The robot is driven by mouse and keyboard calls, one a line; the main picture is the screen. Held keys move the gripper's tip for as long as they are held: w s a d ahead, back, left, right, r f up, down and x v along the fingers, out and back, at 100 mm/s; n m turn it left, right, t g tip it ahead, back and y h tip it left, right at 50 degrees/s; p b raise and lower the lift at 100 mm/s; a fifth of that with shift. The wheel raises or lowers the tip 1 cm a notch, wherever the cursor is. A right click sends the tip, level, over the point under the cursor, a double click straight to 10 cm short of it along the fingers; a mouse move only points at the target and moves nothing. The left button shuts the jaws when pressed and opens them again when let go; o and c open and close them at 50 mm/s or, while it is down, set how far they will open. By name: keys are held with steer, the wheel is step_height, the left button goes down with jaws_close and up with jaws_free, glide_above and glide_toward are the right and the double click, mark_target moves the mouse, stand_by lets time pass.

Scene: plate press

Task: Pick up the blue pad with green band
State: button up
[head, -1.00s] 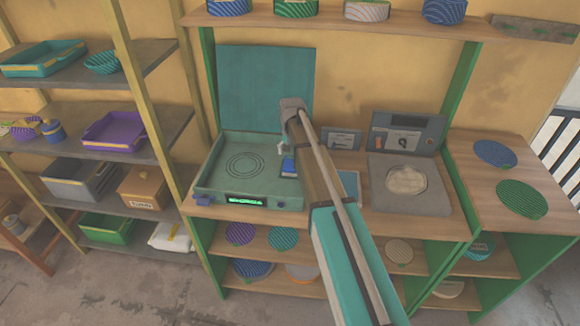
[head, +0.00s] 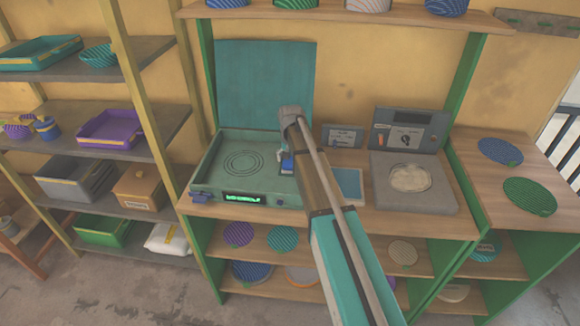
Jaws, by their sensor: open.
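A small blue block (head: 287,166), which looks like the blue pad, sits at the right inner side of the open teal press (head: 215,185). Its green band is too small to make out. My gripper (head: 284,155) points down close above the blue block and is open. My arm partly hides the gripper and the area right of the block, and I cannot tell whether the fingers are around the block or only over it.
The press lid (head: 265,85) stands upright behind. A flat blue tray (head: 349,184) lies right of my arm. A grey device (head: 412,195) with a pale disc and a control box (head: 408,130) stand farther right. A shelf (head: 350,17) overhangs the bench.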

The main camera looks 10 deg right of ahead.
stand_by(0.6)
steer(key=c, duration=1)
steer(key=shift+o, duration=0.2)
steer(key=shift+r, duration=0.1)
steer(key=shift+r+p, duration=0.95)
steer(key=shift+p, duration=0.1)
steer(key=s+d+r+p, duration=0.2)
steer(key=s+r+p, duration=0.9)
steer(key=s, duration=0.2)
steer(key=shift+s+d, duration=0.15)
steer(key=shift+s, duration=0.25)
